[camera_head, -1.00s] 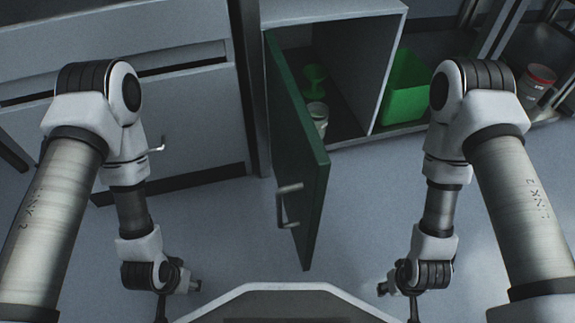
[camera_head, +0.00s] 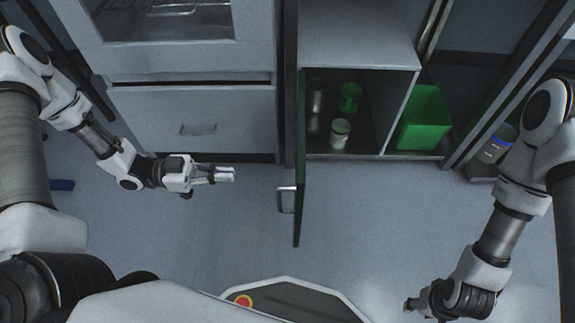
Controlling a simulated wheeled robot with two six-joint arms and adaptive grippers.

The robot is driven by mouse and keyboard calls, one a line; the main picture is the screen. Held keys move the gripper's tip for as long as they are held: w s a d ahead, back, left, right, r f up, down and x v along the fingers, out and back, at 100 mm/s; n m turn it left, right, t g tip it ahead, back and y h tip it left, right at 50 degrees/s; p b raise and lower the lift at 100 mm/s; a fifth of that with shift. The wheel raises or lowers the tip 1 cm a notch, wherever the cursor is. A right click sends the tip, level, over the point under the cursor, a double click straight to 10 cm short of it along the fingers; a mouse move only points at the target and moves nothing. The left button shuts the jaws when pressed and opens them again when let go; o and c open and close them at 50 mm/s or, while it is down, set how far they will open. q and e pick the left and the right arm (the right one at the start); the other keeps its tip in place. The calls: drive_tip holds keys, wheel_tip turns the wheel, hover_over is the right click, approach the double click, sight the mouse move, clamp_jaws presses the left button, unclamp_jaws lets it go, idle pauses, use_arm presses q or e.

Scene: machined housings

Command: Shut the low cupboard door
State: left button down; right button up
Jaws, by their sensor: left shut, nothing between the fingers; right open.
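The low cupboard door (camera_head: 301,150) is green and stands wide open, seen almost edge-on, hinged at the left side of the cupboard (camera_head: 358,52). Its metal handle (camera_head: 283,200) is on the door's left face. My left gripper (camera_head: 232,174) is shut and empty, to the left of the door and a gap away from the handle, pointing right. My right gripper (camera_head: 411,306) is at the bottom right, well away from the door. Its fingers are small in the picture and it looks open.
Inside the cupboard are a green goblet-like item (camera_head: 350,97), a white jar (camera_head: 340,133) and a metal cylinder (camera_head: 316,96). A green bin (camera_head: 424,120) stands to the right. A drawer unit (camera_head: 198,125) stands left. The floor before the cupboard is clear.

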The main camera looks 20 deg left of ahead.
use_arm(q)
drive_tip(key=b+x, duration=0.6)
drive_tip(key=x, duration=0.7)
drive_tip(key=shift+d, duration=0.15)
drive_tip(key=shift+f, duration=0.15)
